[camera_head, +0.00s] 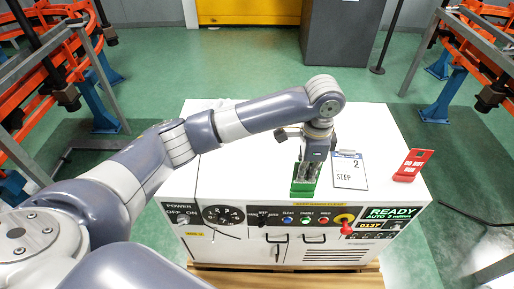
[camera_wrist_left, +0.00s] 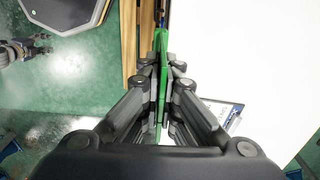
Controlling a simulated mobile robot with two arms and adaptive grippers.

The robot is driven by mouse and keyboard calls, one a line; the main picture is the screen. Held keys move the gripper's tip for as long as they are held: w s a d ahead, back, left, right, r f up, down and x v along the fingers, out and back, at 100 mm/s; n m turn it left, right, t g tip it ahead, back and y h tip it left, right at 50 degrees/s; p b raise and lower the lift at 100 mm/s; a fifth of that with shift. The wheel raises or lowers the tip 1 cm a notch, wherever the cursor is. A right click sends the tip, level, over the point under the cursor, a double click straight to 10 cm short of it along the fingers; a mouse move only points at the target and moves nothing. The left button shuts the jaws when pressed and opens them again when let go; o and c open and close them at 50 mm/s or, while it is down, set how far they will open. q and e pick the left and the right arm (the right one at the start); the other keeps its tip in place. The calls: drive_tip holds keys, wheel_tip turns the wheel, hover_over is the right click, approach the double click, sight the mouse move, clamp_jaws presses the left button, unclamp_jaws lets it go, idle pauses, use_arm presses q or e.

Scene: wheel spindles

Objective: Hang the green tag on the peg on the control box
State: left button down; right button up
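The green tag (camera_head: 304,188) is upright at the front edge of the white control box's top (camera_head: 240,165). My left gripper (camera_head: 309,170) comes down from above with its fingers closed on the tag. In the left wrist view the thin green tag (camera_wrist_left: 161,50) stands edge-on between the fingertips (camera_wrist_left: 162,75). I cannot clearly pick out the peg; a small dark part (camera_head: 263,219) sticks out of the front panel below and left of the tag. The right gripper cannot be made out for sure in the head view.
A white STEP card (camera_head: 350,172) and a red tag (camera_head: 412,165) are on the box top, right of my gripper. The front panel has a dial (camera_head: 222,215), several buttons and a red emergency knob (camera_head: 346,227).

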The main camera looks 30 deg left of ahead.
use_arm(q)
drive_tip(key=w+a+f+p, duration=0.1)
drive_tip(key=a+f+p, duration=0.1)
drive_tip(key=a, duration=0.6)
drive_tip(key=w+a+f+p, duration=0.2)
drive_tip(key=a+p, duration=0.1)
drive_tip(key=a, duration=0.4)
drive_tip(key=shift+a+f+p, duration=0.3)
drive_tip(key=shift+a+p, duration=0.05)
drive_tip(key=shift+f, duration=0.2)
drive_tip(key=c, duration=1.8)
unclamp_jaws()
